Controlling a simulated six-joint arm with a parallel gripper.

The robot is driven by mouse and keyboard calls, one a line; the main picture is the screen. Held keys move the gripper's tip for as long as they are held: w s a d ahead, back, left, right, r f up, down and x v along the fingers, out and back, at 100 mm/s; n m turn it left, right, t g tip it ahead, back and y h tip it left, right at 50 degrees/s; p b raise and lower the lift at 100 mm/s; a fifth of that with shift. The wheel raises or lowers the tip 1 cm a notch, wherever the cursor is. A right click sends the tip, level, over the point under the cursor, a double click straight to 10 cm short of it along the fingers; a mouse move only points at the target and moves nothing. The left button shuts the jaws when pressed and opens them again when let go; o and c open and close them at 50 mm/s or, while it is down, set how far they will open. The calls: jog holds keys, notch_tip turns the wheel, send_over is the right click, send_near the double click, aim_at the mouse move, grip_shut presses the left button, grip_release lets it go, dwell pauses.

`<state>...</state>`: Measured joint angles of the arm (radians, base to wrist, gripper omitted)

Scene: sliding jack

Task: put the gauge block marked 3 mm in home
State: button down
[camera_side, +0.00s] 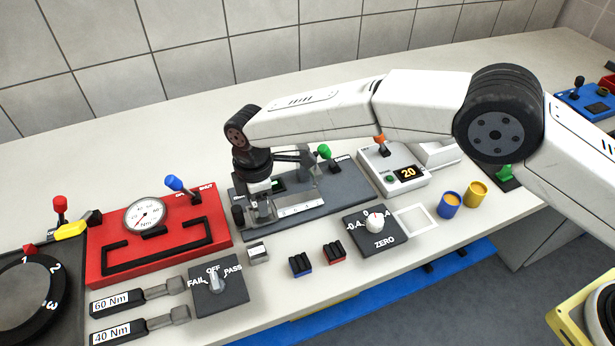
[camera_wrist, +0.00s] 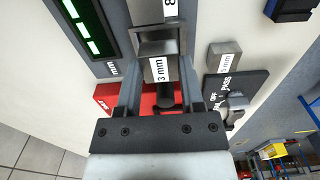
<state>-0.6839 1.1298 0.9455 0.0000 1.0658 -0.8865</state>
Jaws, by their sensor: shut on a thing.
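The gauge block marked 3 mm (camera_wrist: 159,69) is a grey metal block with a white label. In the wrist view it sits between the fingers of my gripper (camera_wrist: 157,84), which is shut on it. A square dark metal frame (camera_wrist: 175,32) lies right at its far end; I cannot tell whether the block is inside it. In the side view my gripper (camera_side: 262,210) is low over the left end of the dark grey gauge base (camera_side: 338,193), and the held block is hard to make out there. No label reading "home" is legible.
A second grey block (camera_side: 258,253) stands on the counter in front, with a partly legible mm label in the wrist view (camera_wrist: 225,58). The red gauge fixture (camera_side: 180,240) is left, the FAIL/PASS knob panel (camera_side: 218,300) front left, the ZERO panel (camera_side: 378,232) right.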

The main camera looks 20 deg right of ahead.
jog(key=shift+r, duration=1.7)
jog(key=shift+s+a+r, duration=0.1)
jog(key=shift+s+r, duration=0.15)
jog(key=shift+s, duration=0.15)
jog(key=s+d+r, duration=0.2)
jog(key=s+d, duration=0.1)
jog(key=s, duration=0.8)
jog(key=s+d+r, duration=0.3)
jog(key=s, duration=0.9)
jog(key=shift+s+d+r, duration=0.15)
jog(key=shift+s+r, duration=0.05)
jog(key=shift+r, duration=0.15)
